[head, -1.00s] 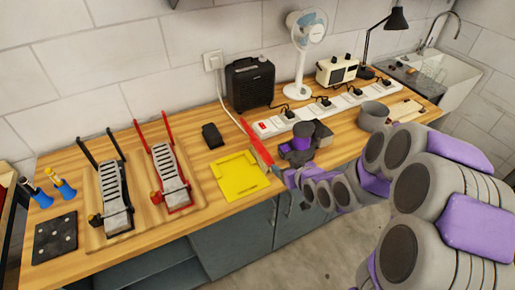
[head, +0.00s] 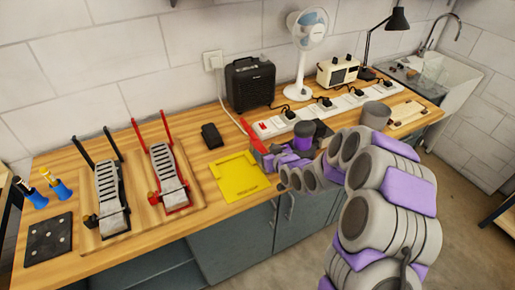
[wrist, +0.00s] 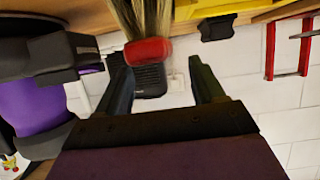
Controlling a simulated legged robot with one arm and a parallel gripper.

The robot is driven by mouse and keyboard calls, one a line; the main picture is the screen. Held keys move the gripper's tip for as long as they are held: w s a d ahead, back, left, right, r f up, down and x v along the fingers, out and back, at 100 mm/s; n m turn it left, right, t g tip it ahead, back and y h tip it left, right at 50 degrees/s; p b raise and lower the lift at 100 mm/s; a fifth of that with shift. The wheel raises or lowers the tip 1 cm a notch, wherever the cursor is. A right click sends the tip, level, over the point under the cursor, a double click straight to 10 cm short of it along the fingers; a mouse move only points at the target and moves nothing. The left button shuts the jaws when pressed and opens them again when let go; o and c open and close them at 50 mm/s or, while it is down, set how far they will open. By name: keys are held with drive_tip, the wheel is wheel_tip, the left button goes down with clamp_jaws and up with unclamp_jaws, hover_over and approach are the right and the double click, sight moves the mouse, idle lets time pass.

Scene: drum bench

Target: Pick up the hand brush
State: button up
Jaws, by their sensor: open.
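The hand brush (head: 256,136) has a red handle and shows at the middle of the bench, just beyond my gripper (head: 262,153), which hides part of it. In the wrist view its red end (wrist: 147,50) faces me, with pale bristles (wrist: 146,14) above it in the picture. The red end shows between the fingertips of my gripper (wrist: 160,68), nearer the left finger. The fingers are spread and hold nothing. I cannot tell how much gap is left between the fingers and the brush.
A black item with a purple cylinder (head: 303,137) stands close right of my gripper; it shows large at the left in the wrist view (wrist: 38,95). A yellow tray (head: 238,190) lies left of the brush. A white power strip (head: 290,123) and black speaker (head: 250,84) stand behind.

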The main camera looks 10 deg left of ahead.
sight(259, 145)
drive_tip(key=shift+w+d+f, duration=0.1)
drive_tip(key=shift+w+d, duration=0.05)
drive_tip(key=shift+w, duration=0.15)
drive_tip(key=shift+w+a+f+b, duration=0.15)
drive_tip(key=shift+w+a+b, duration=0.05)
drive_tip(key=shift+w+b, duration=0.1)
drive_tip(key=b+x, duration=0.1)
drive_tip(key=x, duration=0.2)
drive_tip(key=shift+a, duration=0.3)
drive_tip(key=shift+w+a+f, duration=0.1)
drive_tip(key=shift+w+a, duration=0.25)
drive_tip(key=shift+a, duration=0.1)
drive_tip(key=shift+d, duration=0.35)
drive_tip(key=shift+c, duration=0.9)
drive_tip(key=c, duration=1)
